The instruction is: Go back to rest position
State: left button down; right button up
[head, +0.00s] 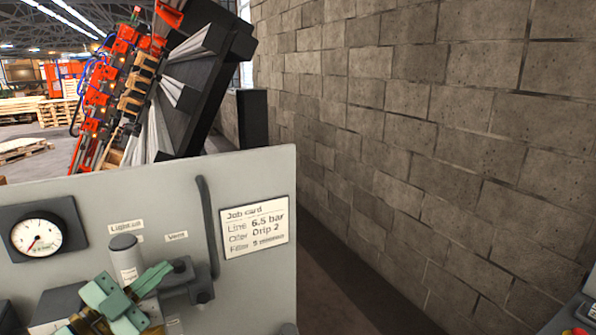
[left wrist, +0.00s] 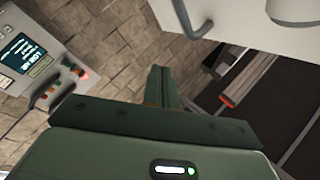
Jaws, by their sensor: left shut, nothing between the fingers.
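My left gripper (head: 150,279) is green and shows at the bottom left of the head view, in front of a grey panel (head: 262,180). It overlaps the fittings below the grey cylinder (head: 124,254) in the picture; I cannot tell whether it touches them. In the left wrist view its green fingers (left wrist: 160,88) are shut together with nothing between them. My right gripper is in neither view.
The panel carries a round gauge (head: 38,236), a job card (head: 254,227) and a dark hose (head: 208,225). A block wall (head: 420,130) stands right. A control box with a screen (left wrist: 22,52) is left in the wrist view. Machinery (head: 118,85) stands behind the panel.

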pick_arm(q)
jog(key=s+a+f+n+g+y, duration=0.2)
jog(key=s+f+n+g+y, duration=0.25)
jog(key=s+f+y, duration=0.5)
jog(key=s+a+f+n+g+y, duration=0.25)
jog(key=s+f+g+y, duration=0.35)
jog(key=s+f, duration=0.65)
jog(key=s+d+f+g+h+b, duration=0.1)
jog(key=s+d+f+h+b, duration=0.3)
jog(key=f, duration=1.4)
jog(key=d+f+g+y+b, duration=0.15)
jog(key=f+b, duration=0.45)
jog(key=f, duration=1.3)
jog(key=s+f+n+g+h+b, duration=0.1)
jog(key=s+f+b, duration=0.3)
jog(key=s+f, duration=0.6)
jog(key=s+f+n+g+h+b, duration=0.1)
jog(key=s+f+n+g+b, duration=0.1)
jog(key=s+f+b, duration=0.3)
jog(key=s+f, duration=0.4)
jog(key=f, duration=0.5)
jog(key=shift+s+a+n+h, duration=0.15)
jog(key=shift+s+n+h, duration=0.15)
jog(key=shift+s+n, duration=0.1)
